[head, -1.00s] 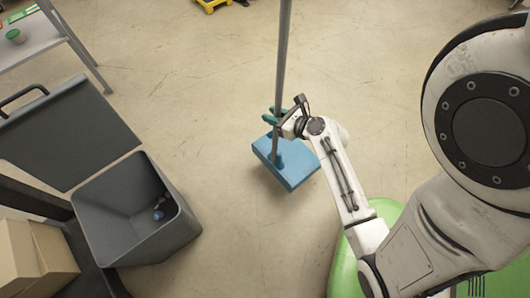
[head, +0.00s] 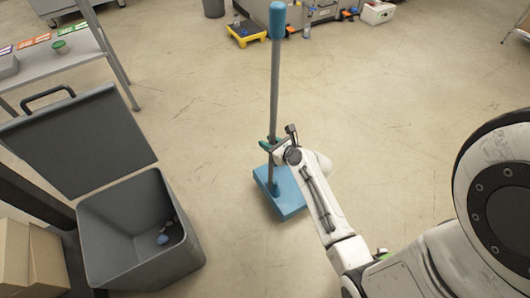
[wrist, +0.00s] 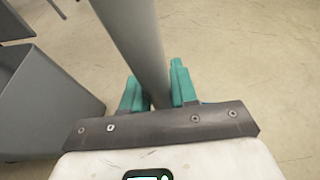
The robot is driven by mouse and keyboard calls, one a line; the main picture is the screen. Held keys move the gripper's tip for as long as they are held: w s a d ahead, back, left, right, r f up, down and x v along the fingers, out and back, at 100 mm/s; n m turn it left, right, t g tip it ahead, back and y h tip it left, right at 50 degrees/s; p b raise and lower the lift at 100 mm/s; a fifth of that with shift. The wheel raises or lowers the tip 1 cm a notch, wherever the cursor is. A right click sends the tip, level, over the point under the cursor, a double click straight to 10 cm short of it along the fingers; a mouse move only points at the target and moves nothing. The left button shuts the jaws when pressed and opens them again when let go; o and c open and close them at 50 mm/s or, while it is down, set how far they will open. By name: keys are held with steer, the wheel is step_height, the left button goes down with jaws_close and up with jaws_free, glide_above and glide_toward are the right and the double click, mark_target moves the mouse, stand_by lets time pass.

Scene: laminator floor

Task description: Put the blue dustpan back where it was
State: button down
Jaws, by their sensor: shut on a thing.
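The blue dustpan (head: 290,203) has a long grey upright handle (head: 274,85) with a blue grip at the top. Its blue pan is low, near the floor; I cannot tell whether it touches the floor. My gripper (head: 273,147) is shut on the handle a little above the pan. In the wrist view the gripper's teal fingers (wrist: 157,92) sit on both sides of the grey handle (wrist: 135,35). The handle stands roughly upright.
An open grey bin (head: 150,262) with small items inside stands at the left, its lid (head: 75,145) raised. Cardboard boxes (head: 30,260) are at lower left. A table (head: 60,55) stands upper left. A yellow platform (head: 245,32) and machine (head: 315,14) are at the back.

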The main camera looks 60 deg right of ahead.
steer(key=f+b, duration=0.1)
steer(key=w+f+b, duration=0.1)
steer(key=f, duration=0.1)
steer(key=w+f, duration=0.1)
steer(key=f, duration=0.1)
steer(key=shift+d+f+b, duration=0.1)
steer(key=shift+d+b, duration=0.2)
steer(key=shift+b, duration=0.1)
steer(key=c, duration=0.9)
jaws_free()
steer(key=shift+f, duration=0.2)
steer(key=shift+r, duration=0.1)
